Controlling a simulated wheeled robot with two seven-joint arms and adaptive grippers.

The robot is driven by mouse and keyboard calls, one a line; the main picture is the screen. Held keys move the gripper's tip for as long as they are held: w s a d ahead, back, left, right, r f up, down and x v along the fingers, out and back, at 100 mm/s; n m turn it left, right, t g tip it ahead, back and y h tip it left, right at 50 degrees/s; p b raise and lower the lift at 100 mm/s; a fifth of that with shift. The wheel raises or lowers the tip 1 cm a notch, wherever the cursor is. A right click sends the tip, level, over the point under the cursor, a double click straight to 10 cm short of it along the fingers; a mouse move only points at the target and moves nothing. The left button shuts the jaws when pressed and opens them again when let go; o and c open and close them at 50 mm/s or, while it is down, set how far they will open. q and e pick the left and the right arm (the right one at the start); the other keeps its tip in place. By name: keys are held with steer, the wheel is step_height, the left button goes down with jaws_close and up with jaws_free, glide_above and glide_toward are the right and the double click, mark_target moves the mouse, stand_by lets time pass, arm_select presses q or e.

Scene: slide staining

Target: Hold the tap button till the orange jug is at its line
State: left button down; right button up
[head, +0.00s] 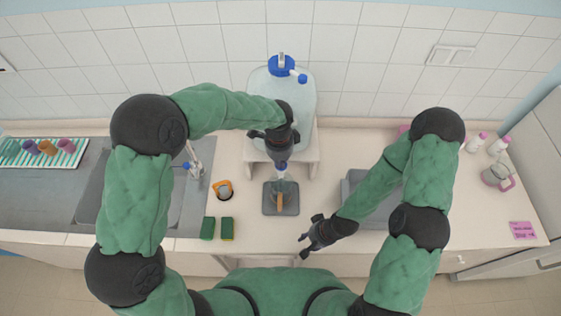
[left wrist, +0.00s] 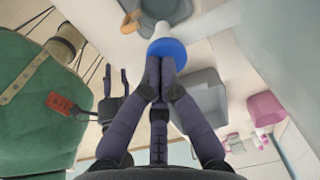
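The large water container (head: 300,95) with a blue cap stands on a white stand at the back. Its tap has a round blue button, clear in the left wrist view (left wrist: 167,48). My left gripper (head: 281,160) is above the tap with its fingers together, and the fingertips (left wrist: 160,62) meet the button; I cannot tell if it is pressed down. Below the tap, an orange handle (head: 280,201), apparently the jug's, shows over the grey tray (head: 270,208); it also shows in the left wrist view (left wrist: 131,21). The jug's line and water level are hidden. My right gripper (head: 302,246) is open and empty near the counter's front.
An orange-and-dark round item (head: 223,190) and two green sponges (head: 217,228) lie left of the tray. A sink (head: 90,195) and a striped rack of coloured pots (head: 42,152) are further left. A grey basin (head: 350,188), bottles (head: 498,145) and a pink note (head: 522,230) are right.

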arm_select(q)
steer(key=shift+s+f, duration=0.45)
steer(key=shift+f, duration=0.05)
steer(key=r+p, duration=0.2)
steer(key=r, duration=0.1)
steer(key=r+p, duration=0.1)
steer(key=r, duration=0.1)
steer(key=shift+w+r, duration=0.15)
steer(key=shift+w, duration=0.25)
arm_select(e)
steer(key=shift+w+a+r+b, duration=0.1)
steer(key=shift+a+r+b, duration=0.15)
steer(key=shift+r+b, duration=0.45)
steer(key=shift+f, duration=0.1)
arm_select(q)
step_height(320, 180, up, 10)
steer(key=shift+a, duration=0.15)
steer(key=shift+f, duration=0.2)
